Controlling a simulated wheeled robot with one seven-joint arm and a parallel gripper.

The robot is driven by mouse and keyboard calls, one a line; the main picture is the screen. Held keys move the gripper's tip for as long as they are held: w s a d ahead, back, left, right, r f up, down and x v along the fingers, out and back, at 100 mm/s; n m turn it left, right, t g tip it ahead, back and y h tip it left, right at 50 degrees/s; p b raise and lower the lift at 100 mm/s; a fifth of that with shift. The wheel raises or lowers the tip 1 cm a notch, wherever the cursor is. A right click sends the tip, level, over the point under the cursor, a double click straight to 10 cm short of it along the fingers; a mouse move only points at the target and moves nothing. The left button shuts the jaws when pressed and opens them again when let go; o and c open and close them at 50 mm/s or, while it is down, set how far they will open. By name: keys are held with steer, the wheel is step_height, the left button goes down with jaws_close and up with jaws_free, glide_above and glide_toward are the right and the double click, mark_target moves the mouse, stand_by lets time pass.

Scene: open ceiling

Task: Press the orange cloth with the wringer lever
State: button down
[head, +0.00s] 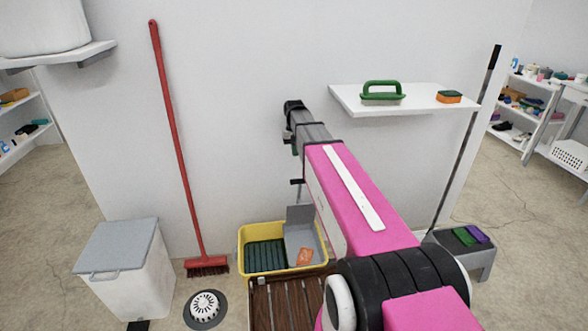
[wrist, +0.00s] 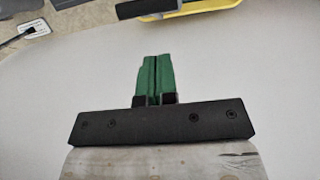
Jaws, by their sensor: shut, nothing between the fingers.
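A yellow bucket (head: 243,262) stands on the floor against the wall, with a dark ribbed wringer part and a grey tray in it. The orange cloth (head: 305,256) lies on the grey tray. A dark bar (head: 297,182) above the bucket, partly behind my arm, looks like the wringer lever handle. My gripper (wrist: 154,58) has green fingers, shut together and empty, in front of a pale surface. The yellow bucket rim (wrist: 205,8) shows at the top of the wrist view.
A brown slatted stand (head: 285,300) is in front of the bucket. A red broom (head: 180,150) leans on the wall at left, near a white bin (head: 135,280) and a floor drain (head: 205,308). A shelf (head: 400,108) holds a green brush at right.

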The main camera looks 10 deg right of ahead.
steer(key=shift+w, duration=0.1)
step_height(320, 180, down, 10)
steer(key=s, duration=0.1)
steer(key=shift+s, duration=0.25)
stand_by(0.5)
